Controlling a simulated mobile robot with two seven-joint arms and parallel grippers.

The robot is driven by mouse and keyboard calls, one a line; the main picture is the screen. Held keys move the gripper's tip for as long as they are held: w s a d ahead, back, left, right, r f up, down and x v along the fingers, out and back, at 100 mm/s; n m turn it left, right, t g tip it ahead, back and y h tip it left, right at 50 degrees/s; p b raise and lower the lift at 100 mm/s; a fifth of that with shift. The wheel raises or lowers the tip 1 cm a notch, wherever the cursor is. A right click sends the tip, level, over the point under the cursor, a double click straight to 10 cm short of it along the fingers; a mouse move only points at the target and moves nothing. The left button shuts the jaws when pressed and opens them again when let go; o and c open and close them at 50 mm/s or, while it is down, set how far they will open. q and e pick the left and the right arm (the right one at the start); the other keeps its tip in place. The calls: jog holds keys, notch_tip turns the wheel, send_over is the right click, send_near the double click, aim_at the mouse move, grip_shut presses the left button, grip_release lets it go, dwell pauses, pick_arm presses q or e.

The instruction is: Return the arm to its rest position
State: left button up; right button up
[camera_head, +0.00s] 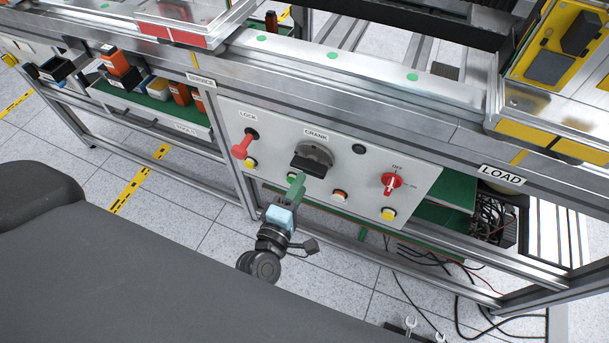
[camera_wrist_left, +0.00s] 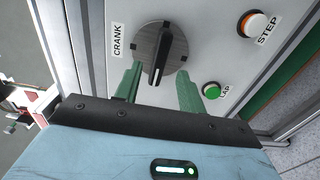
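My left gripper (camera_head: 297,182) is in front of the control panel (camera_head: 272,164), just below the CRANK knob (camera_head: 313,156). Whether a fingertip touches the knob cannot be told. My right gripper is in neither view.
A red LOCK lever (camera_head: 242,147), a red rotary switch (camera_head: 391,182) and several push buttons surround the crank. A metal frame rail (camera_head: 420,262) runs below the panel. Black cables (camera_head: 487,222) hang at the right. Open floor (camera_head: 190,205) lies at the left.

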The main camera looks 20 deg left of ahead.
pick_arm(q)
jog(key=shift+s, duration=0.9)
jog(key=s+a+f+m+g, duration=0.1)
jog(key=s+f+m+g, duration=0.4)
jog(key=s, duration=0.7)
jog(key=s+a+f+m+g+h, duration=0.1)
jog(key=s+a+f+m+g, duration=0.2)
jog(key=s+m, duration=0.65)
jog(key=s+f+m+g, duration=0.3)
jog(key=s+f+m, duration=0.2)
jog(key=s, duration=0.8)
jog(key=w+r+t+p, duration=0.1)
jog(key=w+r+p, duration=0.2)
jog(key=r+p, duration=0.3)
jog(key=w+r+p, duration=0.3)
jog(key=r+p, duration=0.4)
jog(key=r, duration=0.1)
jog(key=shift+a+r+t, duration=0.15)
jog(key=shift+a+t, duration=0.15)
jog(key=shift+t, duration=0.1)
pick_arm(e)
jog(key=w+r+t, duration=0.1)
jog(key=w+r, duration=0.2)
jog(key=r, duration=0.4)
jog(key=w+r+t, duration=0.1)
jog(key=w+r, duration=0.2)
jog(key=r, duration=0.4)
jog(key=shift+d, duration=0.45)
